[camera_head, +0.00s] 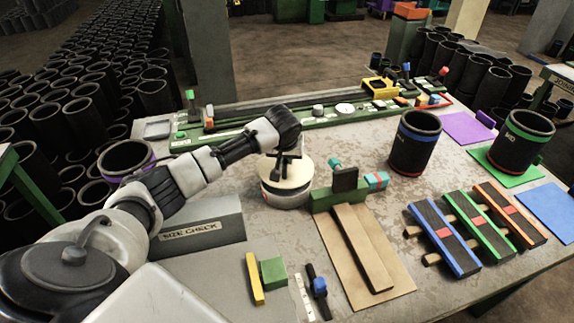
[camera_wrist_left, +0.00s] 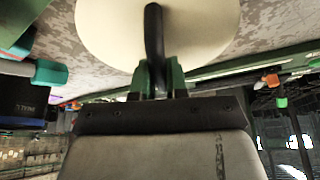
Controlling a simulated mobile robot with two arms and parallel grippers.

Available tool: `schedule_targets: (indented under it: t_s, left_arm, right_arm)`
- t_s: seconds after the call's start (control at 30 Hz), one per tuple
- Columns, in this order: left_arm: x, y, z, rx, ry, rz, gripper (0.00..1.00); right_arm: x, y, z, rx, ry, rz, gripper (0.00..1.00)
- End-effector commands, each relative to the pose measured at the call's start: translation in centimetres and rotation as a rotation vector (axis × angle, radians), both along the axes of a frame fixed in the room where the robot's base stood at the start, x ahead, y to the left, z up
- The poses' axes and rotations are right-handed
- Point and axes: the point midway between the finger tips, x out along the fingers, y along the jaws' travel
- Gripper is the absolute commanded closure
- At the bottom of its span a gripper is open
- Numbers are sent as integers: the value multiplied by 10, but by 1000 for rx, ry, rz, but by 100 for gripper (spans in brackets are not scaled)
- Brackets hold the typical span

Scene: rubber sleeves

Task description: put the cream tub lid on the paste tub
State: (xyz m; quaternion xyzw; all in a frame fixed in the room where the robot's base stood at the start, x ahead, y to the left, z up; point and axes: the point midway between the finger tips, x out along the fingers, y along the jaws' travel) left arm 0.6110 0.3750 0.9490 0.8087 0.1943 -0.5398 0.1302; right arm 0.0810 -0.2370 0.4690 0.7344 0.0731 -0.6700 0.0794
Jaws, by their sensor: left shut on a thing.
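My left gripper (camera_head: 286,158) reaches in from the left, above the table's middle. In the left wrist view its green-edged fingers (camera_wrist_left: 158,78) are shut on the dark upright handle of the cream tub lid (camera_wrist_left: 105,28). The round, pale lid (camera_head: 272,178) looks level in the head view, directly over the low, light-coloured paste tub (camera_head: 287,202). The lid covers the tub's opening. I cannot tell whether the lid rests on the rim or is slightly above it. My right gripper is not in view.
A green block with a black piece (camera_head: 345,180) stands close right of the tub. The grey size-check box (camera_head: 200,228) is to the left. A black sleeve (camera_head: 414,143) stands further right. A long green rack (camera_head: 330,118) runs behind. Brown boards (camera_head: 390,278) lie in front.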

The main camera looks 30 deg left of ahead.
Motion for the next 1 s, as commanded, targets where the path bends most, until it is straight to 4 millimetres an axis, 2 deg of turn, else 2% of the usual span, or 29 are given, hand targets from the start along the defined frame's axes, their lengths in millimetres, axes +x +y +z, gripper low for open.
schedule_targets:
  t_s: [0.23,0.63,0.67,0.8,0.83,1.0]
  left_arm:
    - [-1,0,-32,2,2,0,100]
    - [-1,-1,-38,0,1,-1,100]
    - [-1,-1,-39,0,1,-1,84]
    - [0,0,-38,1,1,-1,63]
    - [-1,0,-38,1,1,-1,60]
    - [0,0,-38,1,1,-1,60]
  right_arm:
    - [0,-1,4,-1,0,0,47]
    - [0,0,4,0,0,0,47]
    - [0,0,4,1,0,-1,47]
    - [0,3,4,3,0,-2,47]
    - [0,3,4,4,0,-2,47]
    - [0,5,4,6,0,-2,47]
